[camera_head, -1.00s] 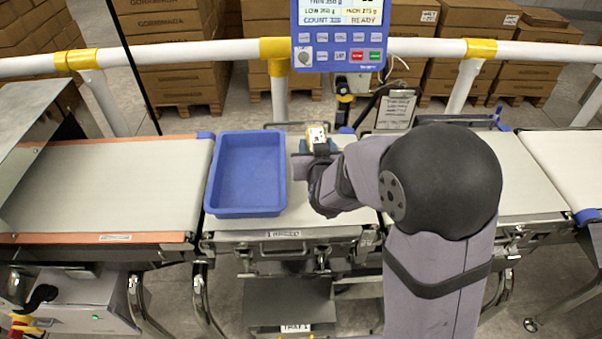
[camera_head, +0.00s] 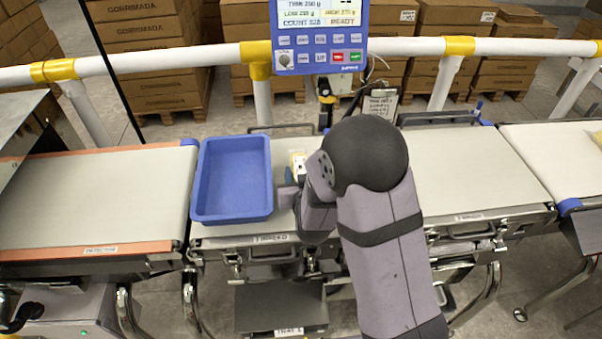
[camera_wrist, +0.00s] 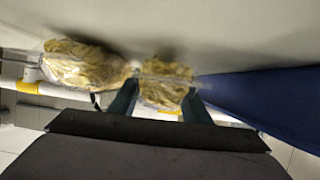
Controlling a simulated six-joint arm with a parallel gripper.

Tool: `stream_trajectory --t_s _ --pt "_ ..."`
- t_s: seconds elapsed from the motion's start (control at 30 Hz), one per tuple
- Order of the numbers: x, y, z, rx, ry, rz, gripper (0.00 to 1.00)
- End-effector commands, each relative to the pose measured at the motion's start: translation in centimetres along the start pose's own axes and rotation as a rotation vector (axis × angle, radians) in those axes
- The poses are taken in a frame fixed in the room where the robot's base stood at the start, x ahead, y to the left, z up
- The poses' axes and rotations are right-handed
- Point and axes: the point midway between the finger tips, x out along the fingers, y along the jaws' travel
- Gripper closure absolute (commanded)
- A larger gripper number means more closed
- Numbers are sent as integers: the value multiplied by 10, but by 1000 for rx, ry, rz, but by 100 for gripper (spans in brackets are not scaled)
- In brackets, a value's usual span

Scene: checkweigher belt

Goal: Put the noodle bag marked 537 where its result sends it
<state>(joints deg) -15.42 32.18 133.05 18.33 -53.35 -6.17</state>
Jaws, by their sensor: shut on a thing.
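In the wrist view my gripper (camera_wrist: 160,103) is shut on a clear noodle bag with yellow noodles (camera_wrist: 165,82). In the head view this bag (camera_head: 298,162) shows as a small yellow and white packet just beyond my gripper (camera_head: 287,188), close to the right side of the blue tray. My arm hides part of it. No 537 mark is readable. The checkweigher display (camera_head: 319,14) shows READY and COUNT; no result for the bag can be made out.
The blue tray (camera_head: 233,217) looks empty and stands on the middle belt (camera_head: 250,230). A second noodle bag (camera_wrist: 88,65) lies left of the held one in the wrist view. Part of a yellow-orange item shows on the far right belt (camera_head: 555,148). The left belt (camera_head: 100,195) is clear.

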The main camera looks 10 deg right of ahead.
Motion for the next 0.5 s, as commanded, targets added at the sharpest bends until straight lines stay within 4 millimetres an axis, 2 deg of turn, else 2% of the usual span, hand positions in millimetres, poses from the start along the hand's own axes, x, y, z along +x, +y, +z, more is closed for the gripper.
stream_trajectory --t_s 0.47,0.5 --pt "3 0 5 1 4 0 91" --pt "2 0 5 1 1 0 49"
